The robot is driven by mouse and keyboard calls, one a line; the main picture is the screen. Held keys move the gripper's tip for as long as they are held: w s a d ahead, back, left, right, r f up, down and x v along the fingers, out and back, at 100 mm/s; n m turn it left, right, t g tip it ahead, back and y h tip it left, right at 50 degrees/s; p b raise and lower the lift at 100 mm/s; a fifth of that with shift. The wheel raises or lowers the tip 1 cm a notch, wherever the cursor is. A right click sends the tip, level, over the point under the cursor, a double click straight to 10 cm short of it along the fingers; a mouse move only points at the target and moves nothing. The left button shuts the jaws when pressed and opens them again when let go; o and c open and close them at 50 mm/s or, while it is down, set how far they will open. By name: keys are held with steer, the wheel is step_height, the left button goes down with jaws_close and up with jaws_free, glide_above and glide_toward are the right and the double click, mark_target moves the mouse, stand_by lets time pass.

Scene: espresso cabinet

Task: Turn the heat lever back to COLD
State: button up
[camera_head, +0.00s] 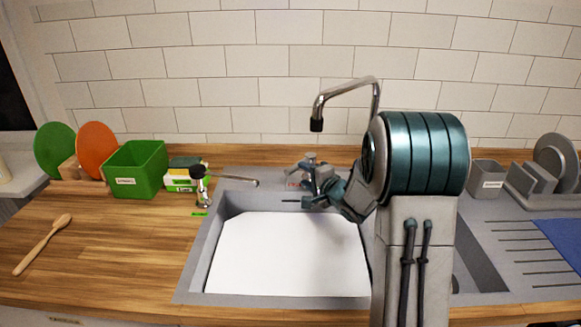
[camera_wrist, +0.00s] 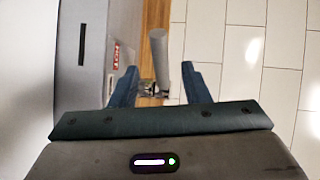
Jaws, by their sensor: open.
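My gripper (camera_head: 312,182) is at the back edge of the sink, left of my wrist, with its fingers apart. In the wrist view the two blue fingers (camera_wrist: 161,86) spread open around a grey cylindrical rod (camera_wrist: 161,62), which looks like the heat lever. Contact cannot be told. In the head view the lever is mostly hidden by my gripper, and I cannot separate it clearly. A label with red lettering (camera_head: 293,184) lies just left of my gripper; in the wrist view the label (camera_wrist: 118,60) reads HOT. A small green label (camera_head: 200,213) lies further left, its text unreadable.
A black-topped metal fixture (camera_head: 201,186) with a thin spout stands left of the sink (camera_head: 190,272). A curved tap (camera_head: 345,88) rises behind my arm. A green bin (camera_head: 137,168) stands at the back left, a wooden spoon (camera_head: 42,243) in front. The left counter is mostly clear.

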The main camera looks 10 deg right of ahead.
mark_target(296, 169)
steer(key=x, duration=0.9)
steer(key=shift+s+p, duration=0.1)
steer(key=shift+p, duration=0.2)
jaws_close()
